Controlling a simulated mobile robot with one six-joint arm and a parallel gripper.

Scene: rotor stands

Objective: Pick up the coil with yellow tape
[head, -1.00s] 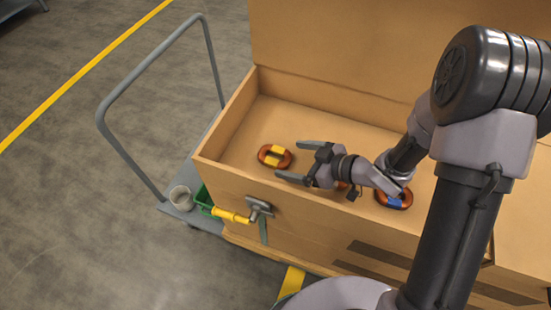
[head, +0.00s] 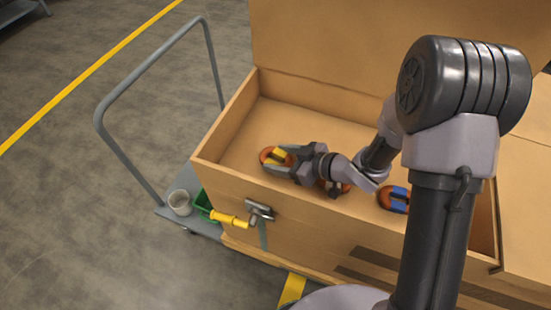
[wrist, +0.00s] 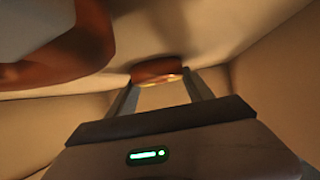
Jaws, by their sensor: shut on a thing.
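The coil with yellow tape (head: 267,155) is an orange-brown ring with yellow bands, in the left part of the open wooden crate (head: 215,150). My gripper (head: 284,158) reaches it from the right and is shut on it, one finger on each side. In the wrist view the coil (wrist: 157,70) shows dimly between the two fingers (wrist: 160,92), with a bit of yellow at its lower edge. I cannot tell whether it is off the crate floor.
A coil with blue tape (head: 394,200) lies right of my gripper. Another orange coil (head: 338,187) is partly hidden under my wrist. The crate's front wall is close below my gripper.

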